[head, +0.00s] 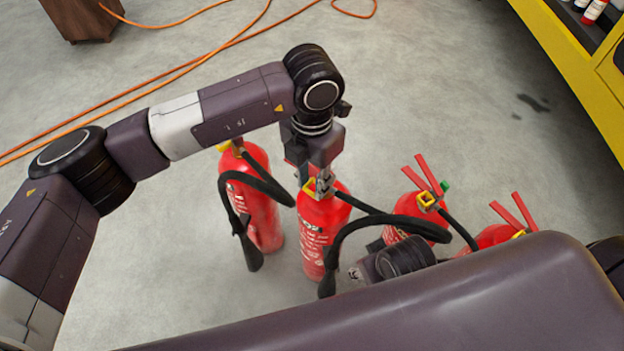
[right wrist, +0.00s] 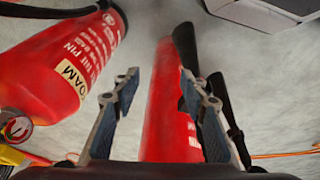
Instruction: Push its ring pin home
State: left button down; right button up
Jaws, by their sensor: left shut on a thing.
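A red fire extinguisher (head: 318,235) stands upright in the middle of the head view, with a yellow collar and a black hose. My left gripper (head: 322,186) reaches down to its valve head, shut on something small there. It appears to be the ring pin, which the fingers and wrist hide, so its depth cannot be told. My right gripper (right wrist: 160,110) is open in the right wrist view. A red cylinder body (right wrist: 170,120) shows between its fingers, with a gap on the left side. In the head view my right wrist is low, just right of the middle extinguisher.
Another extinguisher (head: 258,205) stands close on the left; two more (head: 410,212) (head: 492,237) stand to the right. A FOAM-labelled extinguisher (right wrist: 70,65) is at left in the wrist view. Orange hose (head: 205,58), a brown box (head: 80,18) and a yellow cart (head: 580,65) border clear floor.

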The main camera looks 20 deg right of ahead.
jog(key=shift+w, duration=0.15)
jog(key=shift+w+r, duration=0.1)
jog(key=shift+r, duration=0.8)
jog(key=shift+s+f, duration=0.15)
jog(key=shift+s, duration=0.1)
pick_arm(q)
jog(key=c, duration=1.5)
grip_release()
jog(key=shift+c, duration=0.2)
pick_arm(e)
jog(key=shift+w+r, duration=0.1)
jog(key=shift+r, duration=0.2)
